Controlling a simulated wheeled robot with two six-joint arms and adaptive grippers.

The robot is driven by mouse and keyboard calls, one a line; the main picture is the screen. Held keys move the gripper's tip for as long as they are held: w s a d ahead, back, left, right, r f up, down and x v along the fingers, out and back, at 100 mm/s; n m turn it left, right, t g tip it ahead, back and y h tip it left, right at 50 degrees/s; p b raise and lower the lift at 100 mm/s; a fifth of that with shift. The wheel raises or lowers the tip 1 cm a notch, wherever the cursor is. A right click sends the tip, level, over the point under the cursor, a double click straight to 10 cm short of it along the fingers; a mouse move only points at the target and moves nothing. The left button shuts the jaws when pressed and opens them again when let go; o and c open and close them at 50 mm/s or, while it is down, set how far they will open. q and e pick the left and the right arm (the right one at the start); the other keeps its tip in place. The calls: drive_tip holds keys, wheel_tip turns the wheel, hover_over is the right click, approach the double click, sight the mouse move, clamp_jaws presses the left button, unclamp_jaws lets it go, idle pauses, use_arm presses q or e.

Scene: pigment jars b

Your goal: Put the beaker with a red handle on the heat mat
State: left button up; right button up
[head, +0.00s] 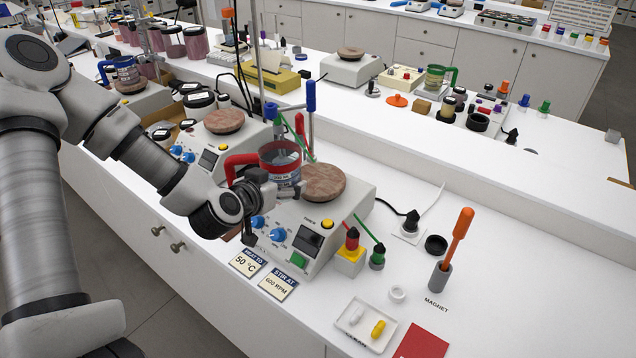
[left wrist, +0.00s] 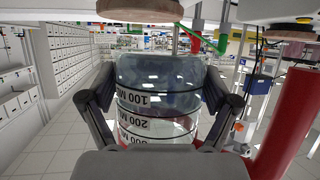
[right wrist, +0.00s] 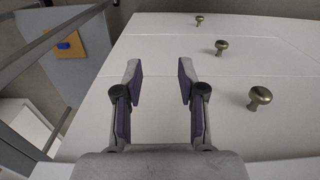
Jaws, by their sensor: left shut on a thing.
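The clear beaker with a red handle (head: 282,172) is held upright at the left edge of a stirring hotplate (head: 325,222), next to its round brown top (head: 324,182). My left gripper (head: 262,192) is shut around the beaker's wall; the left wrist view shows both fingers on the graduated glass (left wrist: 158,105). I cannot tell whether its base touches the hotplate. A flat red square (head: 422,342), apparently the heat mat, lies at the bench's front, partly cut off. My right gripper (right wrist: 160,95) is open and empty before white cabinet fronts.
A stand with red and blue clamps (head: 310,98) rises behind the beaker. Bench right of the rod is clear.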

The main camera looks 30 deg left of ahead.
use_arm(q)
drive_tip(key=p, duration=0.2)
hover_over(318, 180)
drive_tip(key=s, duration=0.1)
drive_tip(key=shift+s+a+f, duration=0.15)
drive_tip(key=shift+s+f, duration=0.05)
drive_tip(key=shift+w, duration=0.55)
drive_tip(key=shift+w+f+p, duration=0.2)
drive_tip(key=shift+w+p, duration=0.05)
drive_tip(key=shift+p, duration=0.05)
drive_tip(key=shift+d+f+p, duration=0.2)
drive_tip(key=shift+f+p, duration=0.2)
drive_tip(key=shift+f, duration=0.4)
drive_tip(key=shift+a+f+p, duration=0.1)
drive_tip(key=shift+f+p, duration=0.3)
drive_tip(key=shift+f, duration=0.3)
